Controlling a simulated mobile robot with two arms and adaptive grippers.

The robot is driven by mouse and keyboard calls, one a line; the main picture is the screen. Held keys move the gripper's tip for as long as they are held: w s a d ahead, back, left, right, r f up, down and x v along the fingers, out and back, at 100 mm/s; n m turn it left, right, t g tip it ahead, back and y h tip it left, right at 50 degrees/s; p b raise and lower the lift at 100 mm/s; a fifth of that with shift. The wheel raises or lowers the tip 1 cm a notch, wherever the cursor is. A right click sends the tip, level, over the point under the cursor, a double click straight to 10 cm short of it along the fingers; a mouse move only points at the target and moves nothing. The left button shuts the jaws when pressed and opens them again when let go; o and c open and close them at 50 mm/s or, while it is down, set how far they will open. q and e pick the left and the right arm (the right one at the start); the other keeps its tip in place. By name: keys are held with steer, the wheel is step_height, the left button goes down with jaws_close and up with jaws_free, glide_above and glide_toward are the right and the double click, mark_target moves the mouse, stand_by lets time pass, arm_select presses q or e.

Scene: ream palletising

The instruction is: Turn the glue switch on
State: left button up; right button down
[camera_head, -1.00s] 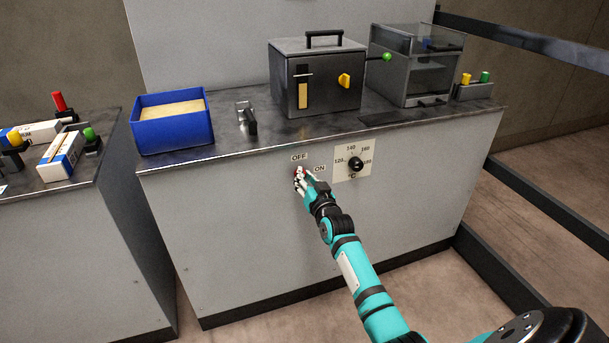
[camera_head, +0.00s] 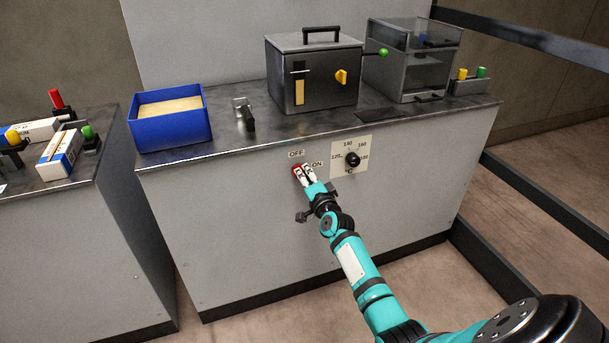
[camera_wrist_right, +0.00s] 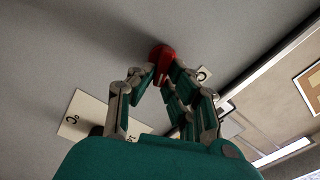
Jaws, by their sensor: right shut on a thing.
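The glue switch is a red knob (camera_head: 296,168) on the grey front panel of the bench, below an OFF label (camera_head: 297,154) and left of an ON label (camera_head: 317,164). My right gripper (camera_head: 303,173) reaches it from below right and is shut on the red knob. In the right wrist view the red knob (camera_wrist_right: 161,55) sits between the fingertips of my right gripper (camera_wrist_right: 160,70). The fingers hide part of the knob, so its exact pointing direction is hard to tell. My left gripper is not in view.
A temperature dial (camera_head: 352,159) on a pale plate sits just right of the switch. On the bench top stand a blue bin (camera_head: 171,130), a dark metal box (camera_head: 314,80) and a clear-sided box (camera_head: 412,65). Another table with small boxes (camera_head: 59,155) is at left.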

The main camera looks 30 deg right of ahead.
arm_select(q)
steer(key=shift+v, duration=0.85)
arm_select(e)
steer(key=shift+f+m, duration=0.15)
steer(key=shift+m, duration=0.9)
steer(key=shift+f+m, duration=0.1)
steer(key=shift+m, duration=0.95)
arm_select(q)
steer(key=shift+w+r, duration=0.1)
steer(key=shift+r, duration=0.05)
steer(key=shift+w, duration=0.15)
arm_select(e)
steer(key=c, duration=1.4)
jaws_free()
steer(key=shift+o, duration=0.2)
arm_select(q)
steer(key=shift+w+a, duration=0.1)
arm_select(e)
steer(key=v, duration=1.2)
